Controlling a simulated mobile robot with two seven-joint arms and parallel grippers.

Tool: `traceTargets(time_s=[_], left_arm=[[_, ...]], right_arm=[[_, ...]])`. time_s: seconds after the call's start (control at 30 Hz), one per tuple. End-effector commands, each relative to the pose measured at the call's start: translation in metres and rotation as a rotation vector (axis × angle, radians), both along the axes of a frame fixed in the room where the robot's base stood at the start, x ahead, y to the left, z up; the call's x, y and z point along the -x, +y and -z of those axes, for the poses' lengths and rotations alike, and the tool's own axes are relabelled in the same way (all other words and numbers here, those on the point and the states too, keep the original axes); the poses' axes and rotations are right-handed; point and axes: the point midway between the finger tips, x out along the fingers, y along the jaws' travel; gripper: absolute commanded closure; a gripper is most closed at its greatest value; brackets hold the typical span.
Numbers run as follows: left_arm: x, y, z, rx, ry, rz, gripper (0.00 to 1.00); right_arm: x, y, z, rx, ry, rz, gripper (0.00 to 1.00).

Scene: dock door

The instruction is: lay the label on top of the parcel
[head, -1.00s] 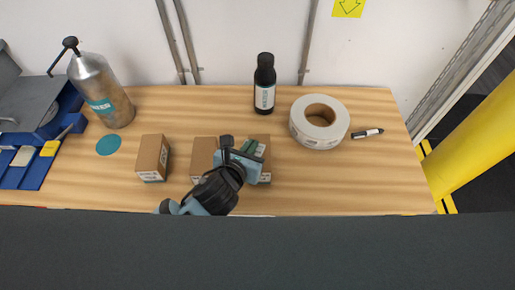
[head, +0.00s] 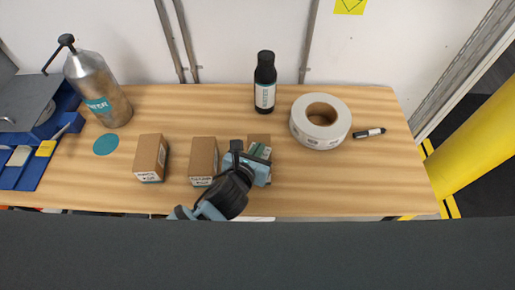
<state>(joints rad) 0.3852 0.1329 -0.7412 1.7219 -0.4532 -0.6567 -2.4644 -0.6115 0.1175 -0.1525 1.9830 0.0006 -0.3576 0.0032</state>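Three brown cardboard parcels stand in a row on the wooden table: a left one (head: 151,158), a middle one (head: 203,157) and a right one (head: 259,138). My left gripper (head: 253,160) is over the right parcel and hides much of it. A small green and white patch (head: 261,151) shows at the gripper's fingers. I cannot tell whether it is a loose label in the fingers or print on the parcel. The finger gap is too small to read. My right gripper is not in view.
A metal pump bottle (head: 99,90), a teal disc (head: 106,144) and a blue bin (head: 38,158) are at the left. A black bottle (head: 265,83), a white tape roll (head: 321,121) and a marker (head: 369,133) stand or lie behind and to the right. The table's right front is clear.

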Motion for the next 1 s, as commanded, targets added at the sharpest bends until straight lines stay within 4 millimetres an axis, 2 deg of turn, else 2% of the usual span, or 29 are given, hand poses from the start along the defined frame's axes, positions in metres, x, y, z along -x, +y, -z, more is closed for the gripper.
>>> traceTargets(time_s=[0.13, 0.3, 0.67, 0.83, 1.0], left_arm=[[0.000, 0.000, 0.004, -0.002, -0.001, 0.001, 1.00], [0.000, 0.000, 0.003, -0.001, 0.000, 0.000, 0.77], [0.000, 0.000, -0.001, 0.001, -0.001, 0.000, 0.77], [0.018, 0.008, -0.010, -0.002, -0.003, 0.000, 0.77], [0.048, 0.019, -0.024, -0.002, -0.003, 0.001, 0.77]], right_arm=[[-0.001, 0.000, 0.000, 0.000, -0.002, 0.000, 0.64], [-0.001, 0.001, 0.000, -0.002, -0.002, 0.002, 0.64], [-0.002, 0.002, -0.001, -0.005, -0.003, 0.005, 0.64], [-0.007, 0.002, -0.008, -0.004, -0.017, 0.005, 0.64], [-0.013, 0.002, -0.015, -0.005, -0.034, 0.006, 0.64]])
